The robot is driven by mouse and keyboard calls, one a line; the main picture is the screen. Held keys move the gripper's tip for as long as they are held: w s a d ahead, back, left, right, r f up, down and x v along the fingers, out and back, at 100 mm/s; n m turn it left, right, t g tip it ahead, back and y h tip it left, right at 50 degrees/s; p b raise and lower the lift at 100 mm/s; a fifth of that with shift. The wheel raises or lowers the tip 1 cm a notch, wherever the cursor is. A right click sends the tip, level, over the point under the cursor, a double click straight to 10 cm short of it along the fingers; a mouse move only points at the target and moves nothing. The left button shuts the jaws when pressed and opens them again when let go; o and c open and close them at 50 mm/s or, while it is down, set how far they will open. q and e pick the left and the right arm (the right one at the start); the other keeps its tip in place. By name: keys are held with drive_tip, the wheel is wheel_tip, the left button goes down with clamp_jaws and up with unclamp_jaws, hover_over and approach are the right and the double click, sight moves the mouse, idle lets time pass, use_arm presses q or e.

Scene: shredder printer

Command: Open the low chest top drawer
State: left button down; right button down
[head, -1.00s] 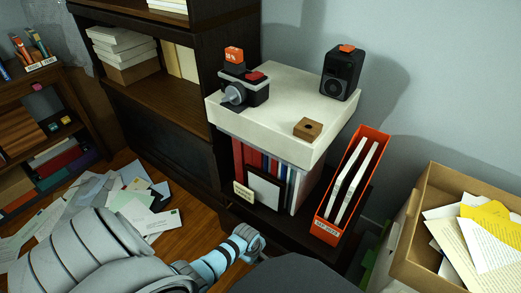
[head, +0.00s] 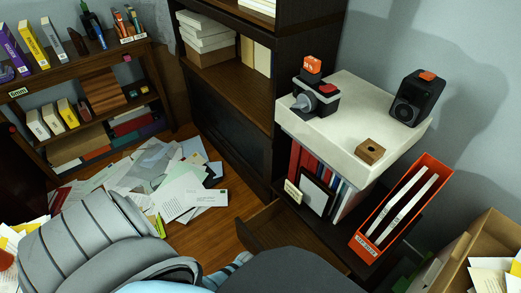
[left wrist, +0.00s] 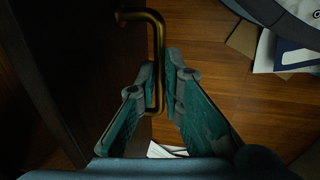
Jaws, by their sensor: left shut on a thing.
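The low chest (head: 335,243) is dark wood and stands at the lower right in the head view. A drawer (head: 268,228) sticks out of it toward the floor, and its brown inside shows. My dark bodywork hides the nearer part of the drawer. In the left wrist view a bent brass handle (left wrist: 157,45) stands off the dark drawer front (left wrist: 65,60). My left gripper (left wrist: 161,85) is shut on the handle, with one finger on each side of it. In the head view my left arm hides this grip. My right gripper is in neither view.
On the chest are an orange file holder (head: 405,210), books and a pale block (head: 355,115) carrying a camera and a speaker. A tall dark bookcase (head: 235,130) stands beside it. Papers (head: 165,185) litter the floor at left. A cardboard box (head: 480,240) is at right.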

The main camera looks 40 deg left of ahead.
use_arm(q)
drive_tip(key=shift+s, duration=0.15)
drive_tip(key=c, duration=1.7)
unclamp_jaws()
wheel_tip(320, 180, up, 12)
drive_tip(key=s, duration=0.2)
drive_tip(key=shift+a+f, duration=0.15)
drive_tip(key=shift+a, duration=0.1)
